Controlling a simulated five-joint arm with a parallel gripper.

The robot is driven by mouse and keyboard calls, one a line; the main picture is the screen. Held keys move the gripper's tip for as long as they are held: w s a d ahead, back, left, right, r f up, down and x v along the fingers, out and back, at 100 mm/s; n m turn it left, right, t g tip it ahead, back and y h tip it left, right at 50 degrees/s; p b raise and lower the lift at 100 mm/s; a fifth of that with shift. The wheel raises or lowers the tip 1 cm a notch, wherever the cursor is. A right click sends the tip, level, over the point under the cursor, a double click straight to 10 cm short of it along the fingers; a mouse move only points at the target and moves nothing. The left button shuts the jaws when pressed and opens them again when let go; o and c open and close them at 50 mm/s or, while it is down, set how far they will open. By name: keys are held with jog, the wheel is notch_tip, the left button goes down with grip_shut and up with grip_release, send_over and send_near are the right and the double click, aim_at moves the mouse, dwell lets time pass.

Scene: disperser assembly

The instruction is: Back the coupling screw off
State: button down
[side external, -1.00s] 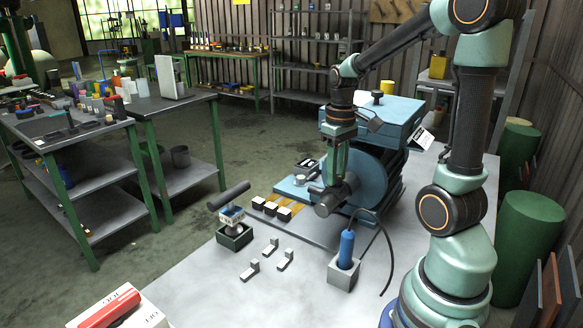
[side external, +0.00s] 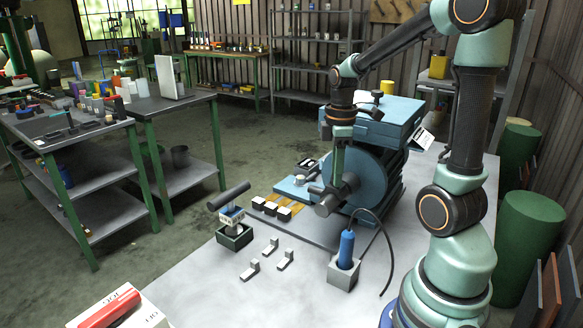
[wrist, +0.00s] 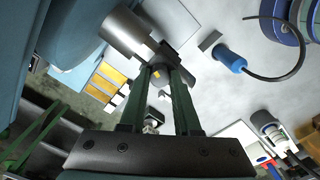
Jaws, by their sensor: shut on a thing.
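My gripper (side external: 341,182) hangs pointing down at the blue machine (side external: 370,172) on the bench. A dark grey cylindrical coupling (side external: 328,204) juts from the machine's round face, just below the fingers; it also shows in the wrist view (wrist: 125,33). In the wrist view, the two green fingers of my gripper (wrist: 161,74) are shut on the small dark coupling screw (wrist: 158,71), which has a yellowish spot. The screw sits at the side of the coupling. How far it stands out cannot be seen, and in the side view it is hidden by the fingers.
A blue-handled tool (side external: 346,248) with a black cable stands in a grey block near the coupling. A T-handled tool (side external: 231,208) stands in a green holder at left.

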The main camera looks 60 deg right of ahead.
jog(key=shift+r+n, duration=0.1)
jog(key=shift+n, duration=0.4)
jog(key=c, duration=0.6)
grip_release()
notch_tip(320, 180, up, 12)
jog(key=shift+r, duration=0.1)
